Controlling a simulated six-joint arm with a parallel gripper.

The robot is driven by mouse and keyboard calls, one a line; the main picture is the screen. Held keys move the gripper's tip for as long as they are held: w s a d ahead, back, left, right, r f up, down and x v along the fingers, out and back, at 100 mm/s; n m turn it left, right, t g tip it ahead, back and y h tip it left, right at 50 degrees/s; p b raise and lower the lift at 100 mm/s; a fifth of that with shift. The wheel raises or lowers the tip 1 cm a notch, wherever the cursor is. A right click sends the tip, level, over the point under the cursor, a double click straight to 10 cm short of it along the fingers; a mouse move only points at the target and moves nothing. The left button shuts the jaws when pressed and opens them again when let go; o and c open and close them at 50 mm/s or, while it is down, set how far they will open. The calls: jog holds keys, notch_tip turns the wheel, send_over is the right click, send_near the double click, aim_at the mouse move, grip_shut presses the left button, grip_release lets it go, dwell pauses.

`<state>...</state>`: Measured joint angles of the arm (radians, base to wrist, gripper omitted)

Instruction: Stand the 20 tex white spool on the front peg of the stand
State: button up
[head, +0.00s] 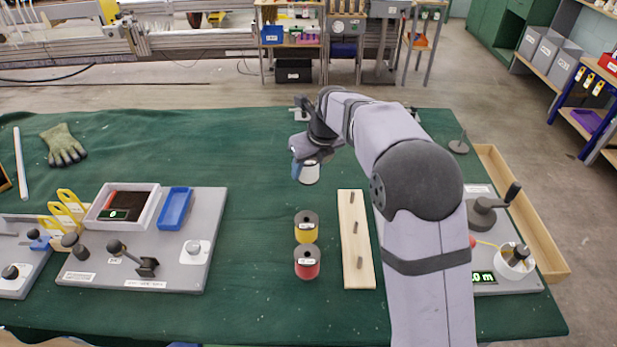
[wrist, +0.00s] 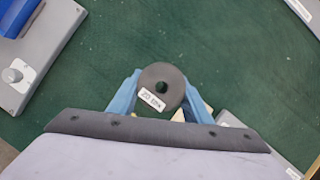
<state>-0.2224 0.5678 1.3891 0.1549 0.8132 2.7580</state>
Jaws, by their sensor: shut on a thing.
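The white spool (head: 310,174) is held in my gripper (head: 304,166), above the green mat and behind the yellow spool in the head view. In the wrist view, the spool's dark round flange (wrist: 162,75) shows a centre hole and a label that appears to read 20 tex. The blue fingers of my gripper (wrist: 160,92) close on it from both sides. The wooden stand (head: 349,210) lies to the right and nearer the camera. Its three pegs show bare, with the front peg (head: 360,262) nearest the camera. The spool is apart from the stand.
A yellow spool (head: 306,232) and a red spool (head: 307,268) stand just left of the stand. My arm passes close along the stand's right side. A grey board (head: 195,255) with a tray and blue bin is at left. The green mat (head: 250,150) is clear between.

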jog(key=shift+r, duration=0.4)
jog(key=shift+s+d+n+p, duration=0.5)
jog(key=shift+d+p, duration=0.15)
jog(key=shift+p, duration=0.1)
jog(key=s+d+f+n+g+y+p, duration=0.1)
jog(key=s+d+n+g+y+p, duration=0.15)
jog(key=s+d+n+p, duration=0.45)
jog(key=r+n+g+p, duration=0.2)
jog(key=n+g+p, duration=0.2)
jog(key=n+p, duration=0.6)
send_over(359, 258)
jog(key=shift+w+d+h, duration=0.2)
jog(key=shift+d+h, duration=0.05)
jog(key=shift+h, duration=0.1)
jog(key=shift+s+f, duration=0.1)
jog(key=shift+f+b, duration=0.25)
jog(key=shift+b, duration=0.1)
notch_tip(359, 258, down, 4)
jog(key=b, duration=0.3)
jog(key=shift+r+b, duration=0.2)
jog(key=shift+b, duration=0.1)
jog(key=shift+f+b, duration=1.1)
jog(key=shift+f, duration=0.85)
